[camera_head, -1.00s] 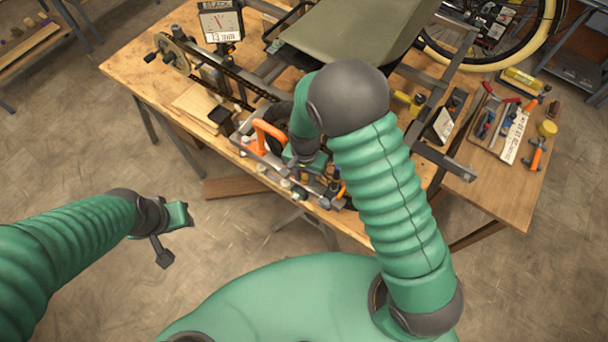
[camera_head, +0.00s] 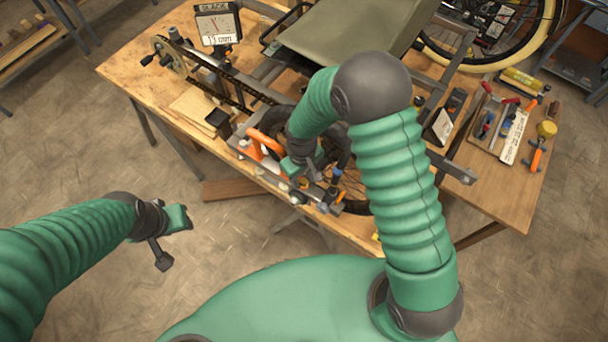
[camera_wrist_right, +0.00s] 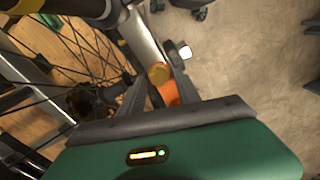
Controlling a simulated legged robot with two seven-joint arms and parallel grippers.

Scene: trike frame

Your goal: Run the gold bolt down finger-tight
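In the right wrist view the gold bolt (camera_wrist_right: 158,73) shows its round gold head at the end of a pale metal bar (camera_wrist_right: 142,38). My right gripper (camera_wrist_right: 160,82) is open, with one dark finger on each side of the bolt head. Narrow gaps seem to show beside the head; I cannot tell whether either finger touches it. In the head view my right gripper (camera_head: 312,172) is over the front edge of the bench, and the bolt cannot be made out there. My left gripper (camera_head: 170,232) hangs over the floor, away from the bench; its fingers are not clear.
A spoked wheel (camera_wrist_right: 75,60) and an orange part (camera_wrist_right: 168,92) are close to the right gripper. The trike frame with its grey-green seat (camera_head: 350,35) fills the bench (camera_head: 125,72). Tools lie at the right.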

